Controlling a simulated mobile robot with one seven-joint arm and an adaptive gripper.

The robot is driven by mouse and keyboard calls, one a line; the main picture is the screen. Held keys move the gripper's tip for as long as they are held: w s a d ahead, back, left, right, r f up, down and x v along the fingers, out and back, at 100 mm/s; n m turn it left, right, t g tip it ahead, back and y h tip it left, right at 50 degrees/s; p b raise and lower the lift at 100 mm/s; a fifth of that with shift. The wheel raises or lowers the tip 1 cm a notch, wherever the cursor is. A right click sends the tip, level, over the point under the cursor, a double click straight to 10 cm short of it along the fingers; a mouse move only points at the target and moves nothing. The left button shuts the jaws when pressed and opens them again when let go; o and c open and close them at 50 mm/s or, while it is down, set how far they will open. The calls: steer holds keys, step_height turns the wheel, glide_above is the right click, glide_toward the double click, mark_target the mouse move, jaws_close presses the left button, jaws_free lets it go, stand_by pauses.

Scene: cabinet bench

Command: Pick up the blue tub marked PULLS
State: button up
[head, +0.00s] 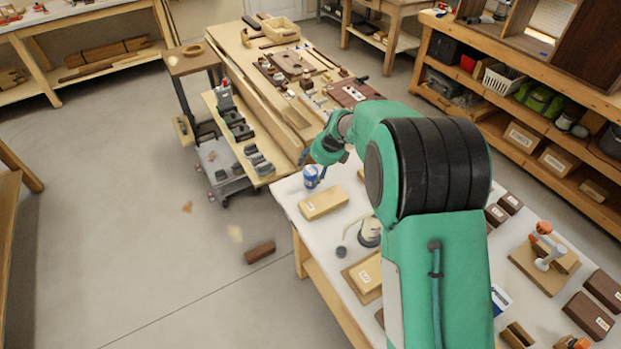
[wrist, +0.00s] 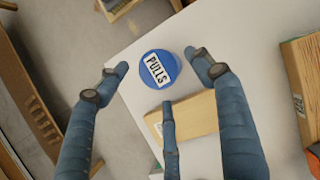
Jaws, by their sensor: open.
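The blue tub marked PULLS (wrist: 159,69) stands near a corner of the white table, its round lid with the white PULLS label facing the wrist camera. In the head view the tub (head: 311,177) is small, blue with a pale band, close to the table's far left corner. My gripper (wrist: 162,82) is open, with one finger to the left of the tub, one to the right and one on the near side. The fingers look apart from the tub; their height relative to it is hard to tell. In the head view my gripper (head: 318,160) is just above the tub, partly hidden by my arm.
A tan box (head: 324,203) lies close to the tub on the near side; it also shows under a finger in the wrist view (wrist: 195,115). A wooden workbench with tools (head: 262,85) stands beyond the white table (head: 300,232). A brown block (head: 260,252) lies on the floor.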

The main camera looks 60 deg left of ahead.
mark_target(312, 171)
steer(key=shift+b+x, duration=1.05)
steer(key=shift+x, duration=1.55)
steer(key=c, duration=1.2)
steer(key=shift+r, duration=0.15)
steer(key=shift+c, duration=0.2)
steer(key=shift+r+p, duration=0.75)
steer(key=shift+r, duration=0.75)
steer(key=shift+d+r, duration=0.2)
steer(key=shift+r, duration=0.05)
steer(key=s+d+p, duration=0.1)
steer(key=s+d, duration=0.1)
steer(key=d, duration=0.2)
steer(key=s+d, duration=0.2)
steer(key=d, duration=0.3)
steer(key=s+d+r+p, duration=0.1)
steer(key=s+d, duration=0.1)
steer(key=d, duration=0.3)
steer(key=shift+s+d+r+p, duration=0.1)
steer(key=shift+d+p, duration=0.1)
steer(key=shift+p, duration=0.15)
